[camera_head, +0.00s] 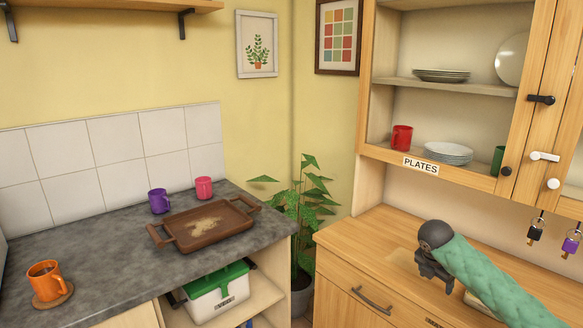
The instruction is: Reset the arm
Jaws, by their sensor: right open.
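My right arm comes in from the right in a green quilted sleeve, over the wooden counter (375,238). Its dark gripper (428,272) hangs below a dark round joint and points down at the counter. The gripper is open, and I see nothing between its fingers. Whether the fingertips touch the counter I cannot tell. A pale object (478,305) is partly hidden under the sleeve. My left gripper is not in view.
Left, a grey worktop (120,275) holds a brown tray (208,230), purple mug (158,201), pink mug (204,187) and orange mug (45,281). A plant (302,205) stands between the counters. An open cabinet (455,172) with plates and a red mug (402,138) is above my gripper.

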